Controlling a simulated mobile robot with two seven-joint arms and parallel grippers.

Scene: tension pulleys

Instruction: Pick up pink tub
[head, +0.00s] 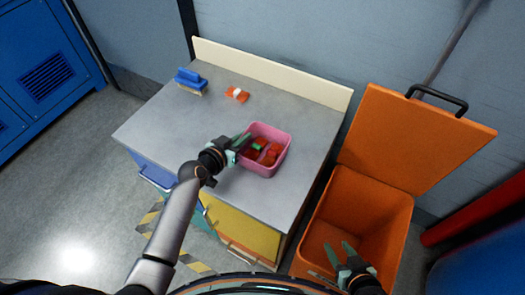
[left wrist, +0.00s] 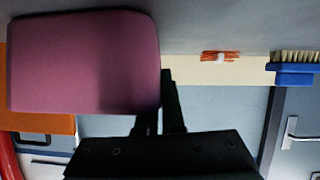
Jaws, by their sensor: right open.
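The pink tub (head: 284,160) sits on the grey worktop near its front right part and holds several red pieces (head: 268,158). My left gripper (head: 242,145) is at the tub's left rim in the head view. In the left wrist view the tub (left wrist: 85,65) fills the upper left. My left fingers (left wrist: 163,100) are close together at its edge, one partly hidden behind the tub's wall. I cannot tell whether they grip it. My right gripper (head: 343,256) is open and empty over the orange bin.
A blue brush (head: 190,79) and an orange item with a white middle (head: 237,94) lie farther back on the worktop (head: 165,120). An orange bin (head: 378,199) with its lid (head: 405,135) raised stands to the right. The worktop's left part is clear.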

